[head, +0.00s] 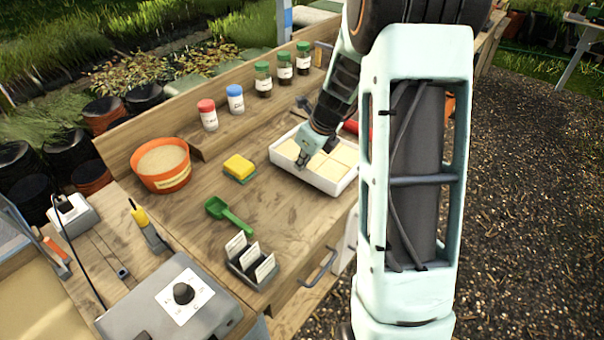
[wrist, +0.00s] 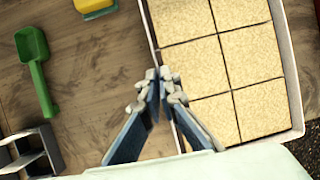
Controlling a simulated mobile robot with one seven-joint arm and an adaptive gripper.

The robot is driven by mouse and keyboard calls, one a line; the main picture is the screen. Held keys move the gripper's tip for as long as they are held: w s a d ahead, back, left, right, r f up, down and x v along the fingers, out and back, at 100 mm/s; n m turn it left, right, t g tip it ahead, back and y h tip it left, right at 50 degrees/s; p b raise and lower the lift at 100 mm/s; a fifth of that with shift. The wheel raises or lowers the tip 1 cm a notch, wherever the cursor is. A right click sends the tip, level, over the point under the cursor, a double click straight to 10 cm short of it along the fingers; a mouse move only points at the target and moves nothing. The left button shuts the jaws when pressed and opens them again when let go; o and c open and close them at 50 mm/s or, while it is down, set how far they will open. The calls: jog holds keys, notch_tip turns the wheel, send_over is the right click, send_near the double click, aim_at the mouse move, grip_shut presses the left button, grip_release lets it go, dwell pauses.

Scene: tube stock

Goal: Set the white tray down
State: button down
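The white tray (head: 300,175) is a shallow rectangular box filled with several tan square blocks. In the head view it is at the right part of the wooden bench; whether it touches the bench or hangs just above it I cannot tell. It also fills the right half of the wrist view (wrist: 290,75). My gripper (head: 303,160) reaches down to the tray's left side. In the wrist view my gripper (wrist: 162,88) has its fingertips close together on the tray's left wall, pinching it. Part of that wall is hidden by the fingers.
A yellow sponge (head: 239,166), a green scoop (head: 230,215) and a dark label holder (head: 245,268) are left of the tray. An orange bowl (head: 161,165) stands farther left. Several capped jars (head: 263,80) line the back shelf. Bare wood (head: 270,205) lies between scoop and tray.

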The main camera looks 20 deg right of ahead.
aim_at(299, 175)
notch_tip(299, 175, down, 3)
jog(key=shift+r+b, duration=0.1)
jog(key=shift+b, duration=1)
jog(key=c, duration=2.2)
grip_release()
jog(key=shift+s, duration=0.1)
jog(key=shift+o, duration=0.2)
jog(key=p+v, duration=0.1)
jog(key=v, duration=1.1)
